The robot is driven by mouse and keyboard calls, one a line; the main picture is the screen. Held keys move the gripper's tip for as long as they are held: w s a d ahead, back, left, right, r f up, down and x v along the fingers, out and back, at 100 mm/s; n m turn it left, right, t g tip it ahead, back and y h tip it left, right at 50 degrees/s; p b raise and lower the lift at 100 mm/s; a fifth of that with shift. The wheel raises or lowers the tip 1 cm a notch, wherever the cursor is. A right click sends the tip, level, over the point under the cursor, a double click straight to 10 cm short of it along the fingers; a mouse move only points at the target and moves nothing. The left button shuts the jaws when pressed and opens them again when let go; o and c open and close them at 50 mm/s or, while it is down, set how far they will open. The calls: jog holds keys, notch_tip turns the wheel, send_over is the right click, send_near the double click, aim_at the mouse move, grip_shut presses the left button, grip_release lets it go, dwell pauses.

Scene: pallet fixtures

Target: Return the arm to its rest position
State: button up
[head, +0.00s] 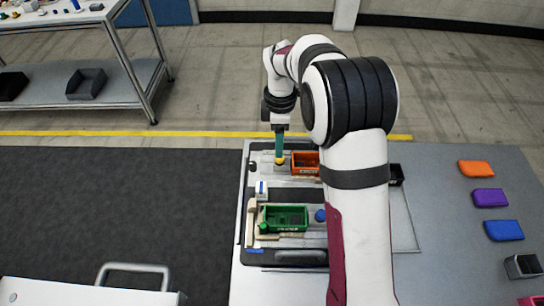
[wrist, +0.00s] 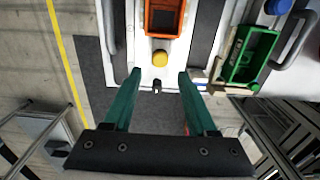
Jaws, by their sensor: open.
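My gripper (wrist: 158,80) has two green fingers spread apart with nothing between them in the wrist view. In the head view my gripper (head: 280,155) points down over the far left part of the pallet fixture (head: 247,190). A yellow round piece (wrist: 160,58) lies just beyond the fingertips in the wrist view. Beside it is an orange bin (wrist: 150,20), which also shows in the head view (head: 303,170), partly hidden by my arm. A green bin (head: 285,218) sits on the nearer part of the fixture.
A metal shelf cart (head: 120,80) stands at the far left. Dark floor mat (head: 120,210) is clear.

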jog(key=s+d+r+m+y, duration=0.1)
jog(key=s+d+r+m, duration=0.2)
jog(key=s+r+m, duration=0.45)
jog(key=s+d+r+m, duration=0.2)
jog(key=s+r+m, duration=0.2)
jog(key=s+m, duration=0.65)
jog(key=s+f+m, duration=0.1)
jog(key=s+m, duration=0.3)
jog(key=s, duration=0.8)
jog(key=shift+s+d+f+y, duration=0.4)
